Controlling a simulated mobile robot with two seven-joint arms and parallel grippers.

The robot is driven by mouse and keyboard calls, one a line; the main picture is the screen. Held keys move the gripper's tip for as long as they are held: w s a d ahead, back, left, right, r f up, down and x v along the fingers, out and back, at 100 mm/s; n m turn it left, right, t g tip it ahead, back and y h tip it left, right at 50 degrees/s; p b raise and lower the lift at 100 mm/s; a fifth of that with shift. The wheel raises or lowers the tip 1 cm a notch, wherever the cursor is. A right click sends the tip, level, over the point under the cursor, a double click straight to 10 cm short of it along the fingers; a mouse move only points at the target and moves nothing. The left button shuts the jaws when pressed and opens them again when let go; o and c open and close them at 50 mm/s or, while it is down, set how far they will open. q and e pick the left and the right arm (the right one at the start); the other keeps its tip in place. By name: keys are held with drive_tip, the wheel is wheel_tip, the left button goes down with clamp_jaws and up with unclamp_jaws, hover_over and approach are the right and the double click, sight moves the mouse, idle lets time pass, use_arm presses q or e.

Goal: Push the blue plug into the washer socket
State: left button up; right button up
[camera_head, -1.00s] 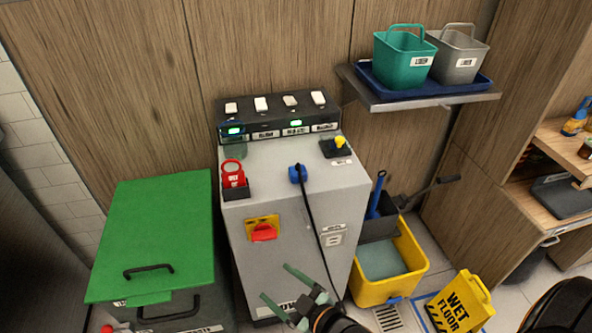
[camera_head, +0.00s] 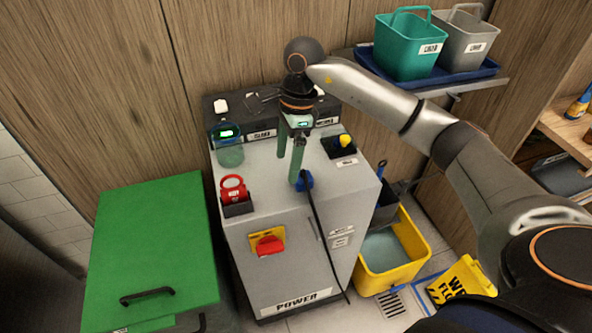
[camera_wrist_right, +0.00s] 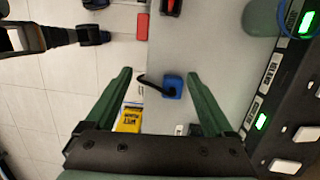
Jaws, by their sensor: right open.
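The blue plug (camera_head: 306,181) sits on the grey cabinet's top near its front edge, with a black cord hanging down the front. In the right wrist view, the plug (camera_wrist_right: 172,86) shows between and beyond the fingertips. My right gripper (camera_head: 288,168) is open and empty above the cabinet top, its fingers pointing down; one finger partly covers the plug in the head view. I cannot tell whether it touches the plug. A small pale plate (camera_head: 341,241) is on the cabinet front; I cannot tell which fitting is the washer socket. My left gripper is out of view.
The dark panel (camera_head: 262,134) with white switches and green lights stands along the cabinet's back. A green-lidded bin (camera_head: 150,255) stands left, a yellow bucket (camera_head: 405,262) right.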

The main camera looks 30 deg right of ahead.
wheel_tip(320, 180, up, 3)
drive_tip(key=h, duration=0.2)
hover_over(303, 176)
drive_tip(key=shift+f, duration=0.2)
wheel_tip(303, 176, down, 7)
drive_tip(key=shift+f, duration=0.2)
wheel_tip(303, 176, down, 5)
drive_tip(key=shift+f+p, duration=0.1)
drive_tip(key=shift+p, duration=0.4)
